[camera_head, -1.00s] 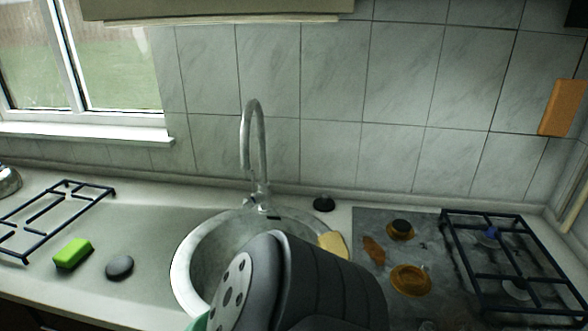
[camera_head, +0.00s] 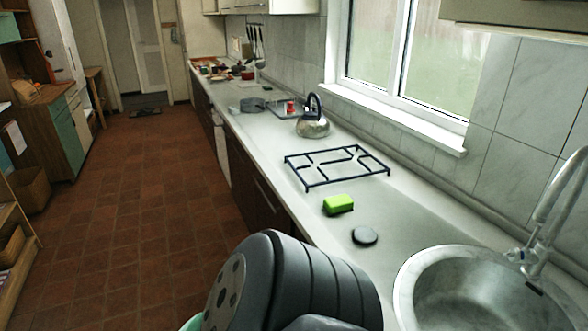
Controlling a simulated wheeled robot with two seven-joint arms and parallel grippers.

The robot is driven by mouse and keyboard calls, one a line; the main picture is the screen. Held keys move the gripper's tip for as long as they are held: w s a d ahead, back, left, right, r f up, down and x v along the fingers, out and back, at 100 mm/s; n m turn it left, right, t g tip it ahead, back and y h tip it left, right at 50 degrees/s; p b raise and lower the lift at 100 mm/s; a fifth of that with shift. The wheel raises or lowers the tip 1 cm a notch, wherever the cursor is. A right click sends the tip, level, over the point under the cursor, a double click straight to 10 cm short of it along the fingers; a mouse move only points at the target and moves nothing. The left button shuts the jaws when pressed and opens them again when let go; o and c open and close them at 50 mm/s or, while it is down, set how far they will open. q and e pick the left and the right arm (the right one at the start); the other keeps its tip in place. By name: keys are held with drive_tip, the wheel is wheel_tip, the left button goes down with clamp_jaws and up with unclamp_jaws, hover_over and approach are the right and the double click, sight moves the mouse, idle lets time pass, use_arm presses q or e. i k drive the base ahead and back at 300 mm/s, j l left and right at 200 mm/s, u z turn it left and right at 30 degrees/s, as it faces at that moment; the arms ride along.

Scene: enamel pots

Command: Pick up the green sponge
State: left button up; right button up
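The green sponge (camera_head: 338,204) lies on the white counter, near its front edge. It is a small bright green block with a dark underside. It sits in front of a dark pan-support grate and to the left of a round dark grey disc. Neither of my grippers is in the head view. A large grey ribbed part at the bottom centre appears to be mine and covers part of the counter edge and floor.
The dark disc (camera_head: 364,236) lies close to the sponge. The metal grate (camera_head: 336,166) stands behind it, with a kettle (camera_head: 312,122) farther along. A round sink (camera_head: 480,290) with a tall tap (camera_head: 556,205) is at right. The tiled floor (camera_head: 140,190) at left is open.

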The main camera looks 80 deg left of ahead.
sight(340, 204)
drive_tip(key=u, duration=0.5)
drive_tip(key=l+u, duration=0.15)
drive_tip(key=u, duration=0.85)
drive_tip(key=l+u, duration=0.15)
drive_tip(key=u, duration=0.35)
drive_tip(key=i+j+u, duration=0.3)
drive_tip(key=k+l, duration=0.3)
drive_tip(key=i+j+z, duration=0.1)
drive_tip(key=z, duration=0.35)
drive_tip(key=j+z, duration=0.25)
drive_tip(key=z, duration=0.15)
drive_tip(key=i+j+z, duration=0.1)
drive_tip(key=j+z, duration=0.15)
drive_tip(key=z, duration=0.2)
drive_tip(key=l+u, duration=0.2)
drive_tip(key=u, duration=0.15)
drive_tip(key=k+l+u, duration=0.1)
drive_tip(key=u, duration=0.25)
drive_tip(key=l+u, duration=0.3)
drive_tip(key=k+j, duration=0.05)
drive_tip(key=j, duration=0.05)
